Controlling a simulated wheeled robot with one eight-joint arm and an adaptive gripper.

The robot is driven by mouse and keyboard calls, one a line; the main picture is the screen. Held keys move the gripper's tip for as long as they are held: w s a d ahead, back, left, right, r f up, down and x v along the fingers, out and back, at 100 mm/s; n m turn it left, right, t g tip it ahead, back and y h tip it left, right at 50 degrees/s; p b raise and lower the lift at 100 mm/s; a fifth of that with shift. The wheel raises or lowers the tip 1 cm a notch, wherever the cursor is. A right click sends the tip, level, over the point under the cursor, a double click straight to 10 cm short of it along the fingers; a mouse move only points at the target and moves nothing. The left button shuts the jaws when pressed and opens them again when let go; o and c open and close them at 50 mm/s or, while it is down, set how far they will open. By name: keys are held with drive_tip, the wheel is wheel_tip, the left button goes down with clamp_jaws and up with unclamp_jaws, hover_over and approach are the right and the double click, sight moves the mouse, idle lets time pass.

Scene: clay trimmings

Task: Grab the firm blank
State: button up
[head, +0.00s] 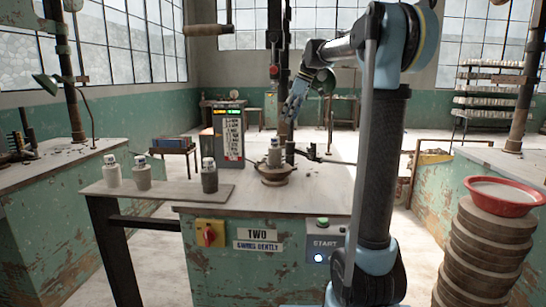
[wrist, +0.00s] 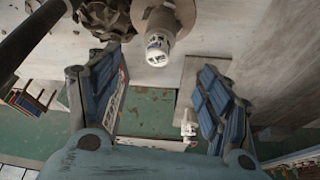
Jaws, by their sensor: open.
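Several blanks with capped tops are in the head view. A pale blank (head: 112,172), a greyer blank (head: 142,174) and a dark blank (head: 209,177) stand upright on the side board. Another grey blank (head: 274,155) stands on the round wheel (head: 277,174) in the middle of the bench. I cannot tell by sight which is firm. My gripper (head: 294,100) hangs above and behind the wheel, apart from the blanks. In the wrist view my gripper (wrist: 163,92) has its blue-padded fingers spread and empty. A pale-topped blank (wrist: 158,45) shows beyond the fingers, near the top.
A dark post and arm (head: 291,150) stand close by the wheel. A display box (head: 232,135) stands behind the board (head: 178,191). A red bowl (head: 503,199) tops a stack of round discs (head: 492,250) at right. The bench's right part is mostly clear.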

sight(276, 137)
drive_tip(key=x, duration=0.4)
drive_tip(key=a+x, duration=0.1)
drive_tip(key=x, duration=0.6)
drive_tip(key=shift+w+a, duration=0.3)
drive_tip(key=shift+w, duration=0.15)
drive_tip(key=shift+x, duration=3)
drive_tip(key=shift+s+d, duration=0.1)
drive_tip(key=shift+s, duration=0.05)
drive_tip(key=shift+c, duration=0.4)
drive_tip(key=c, duration=1.5)
drive_tip(key=shift+r, duration=0.1)
